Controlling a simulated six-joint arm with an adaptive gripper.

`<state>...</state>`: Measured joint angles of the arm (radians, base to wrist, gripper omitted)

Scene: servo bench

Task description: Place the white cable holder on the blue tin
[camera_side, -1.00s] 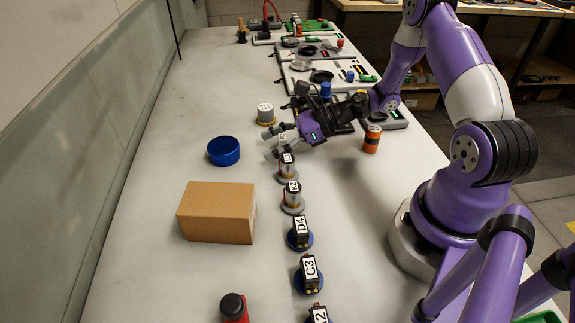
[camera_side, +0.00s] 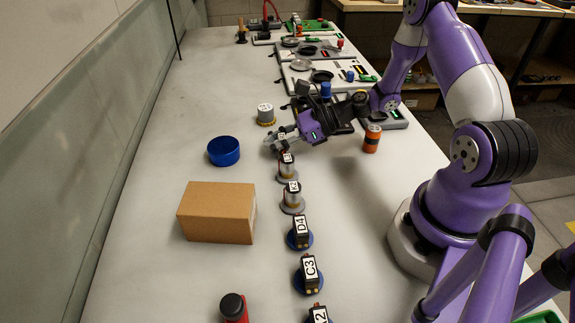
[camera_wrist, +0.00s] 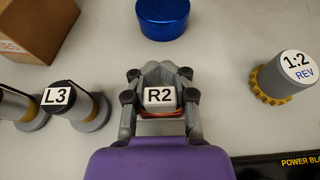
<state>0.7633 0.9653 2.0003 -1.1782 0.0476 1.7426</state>
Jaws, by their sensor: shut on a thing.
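The blue tin (camera_side: 223,151) is a low round tin on the table, left of my gripper (camera_side: 272,141). It also shows at the top of the wrist view (camera_wrist: 165,20), ahead of the fingers and apart from them. My gripper (camera_wrist: 158,80) is shut on a small piece labelled R2 (camera_wrist: 160,96), with orange strands below its white label. I cannot tell from its look whether this piece is the white cable holder; the fingers hide its sides and base. I cannot tell whether it is clear of the table.
A cardboard box (camera_side: 217,212) stands in front of the tin. A row of labelled pieces, L3 (camera_wrist: 75,104) among them, runs towards the camera. A grey cylinder marked 1:2 REV (camera_wrist: 288,76) is behind my gripper. The table left of the tin is clear.

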